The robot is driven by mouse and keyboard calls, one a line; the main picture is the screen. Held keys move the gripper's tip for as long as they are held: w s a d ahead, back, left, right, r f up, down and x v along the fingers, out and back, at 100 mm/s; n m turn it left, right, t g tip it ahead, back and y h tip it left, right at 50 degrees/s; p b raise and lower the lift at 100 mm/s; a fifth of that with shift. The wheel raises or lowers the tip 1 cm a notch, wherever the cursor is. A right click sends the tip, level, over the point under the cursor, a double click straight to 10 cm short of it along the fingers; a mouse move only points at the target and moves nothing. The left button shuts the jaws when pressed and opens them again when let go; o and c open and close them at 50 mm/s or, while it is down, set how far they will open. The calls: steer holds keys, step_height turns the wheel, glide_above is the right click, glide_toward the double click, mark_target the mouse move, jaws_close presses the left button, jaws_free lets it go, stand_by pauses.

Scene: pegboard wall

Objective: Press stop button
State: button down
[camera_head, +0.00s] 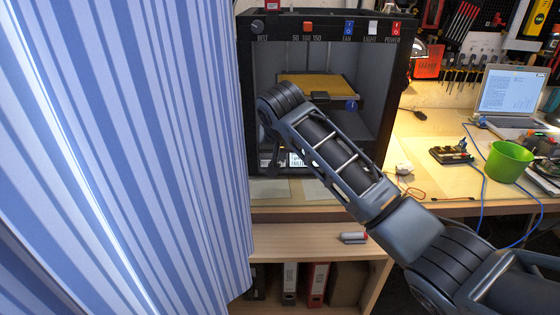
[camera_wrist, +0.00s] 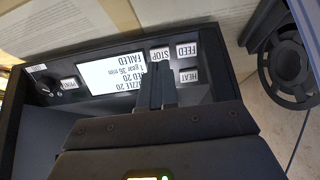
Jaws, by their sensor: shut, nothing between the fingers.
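The STOP button (camera_wrist: 160,54) is a pale key with dark lettering on the printer's black control panel, upside down in the wrist view. My gripper (camera_wrist: 157,72) is shut and empty. The panel's display (camera_wrist: 112,74) is beside the button and reads FAILED. In the head view the printer (camera_head: 325,22) stands on the bench, and my arm hides most of its panel and the gripper.
FEED (camera_wrist: 187,50) and HEAT (camera_wrist: 188,76) keys are close to the right of STOP. A knob (camera_wrist: 47,86) is at the panel's left end. A striped curtain (camera_head: 120,150) hangs left of the printer. A green pot (camera_head: 508,162) and a laptop (camera_head: 508,92) are on the right.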

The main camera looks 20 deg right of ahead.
steer(key=shift+x, duration=2.35)
steer(key=shift+w+d, duration=0.1)
steer(key=shift+w, duration=0.15)
